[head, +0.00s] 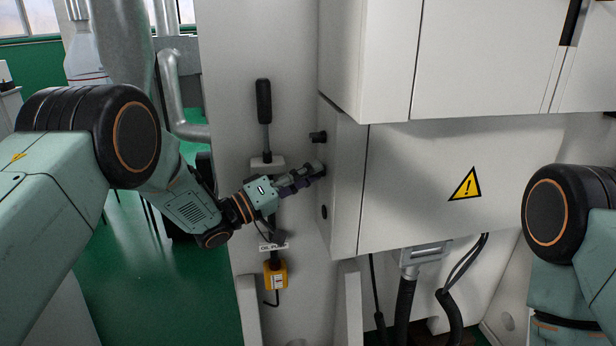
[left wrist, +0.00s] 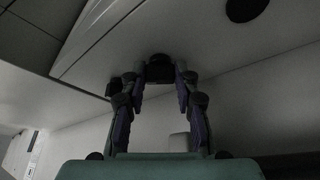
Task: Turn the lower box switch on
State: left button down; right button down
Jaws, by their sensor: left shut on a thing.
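The lower box (head: 340,180) is a white cabinet with dark fittings on its narrow left side. My left gripper (head: 314,171) reaches that side from the left and is shut on a dark switch knob there. The fingers mostly hide the knob in the head view. In the left wrist view, the gripper (left wrist: 160,82) has its two fingertips on either side of the dark switch knob (left wrist: 159,70). I cannot tell which way the knob is turned. Only part of my right arm shows at the right edge; its gripper is out of view.
Another dark knob (head: 318,137) sticks out just above the gripper, and a dark round spot (head: 324,212) lies below. A black-handled lever (head: 264,102) and a yellow box (head: 275,275) are on the panel left of the box. A larger white cabinet overhangs above.

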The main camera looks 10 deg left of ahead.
pick_arm(q)
jog(key=shift+w+a+r, duration=0.1)
jog(key=shift+r, duration=0.15)
jog(key=c, duration=1.4)
grip_release()
jog(key=o, duration=0.4)
jog(key=shift+f, duration=0.15)
jog(key=v, duration=1.2)
jog(key=shift+c, duration=0.4)
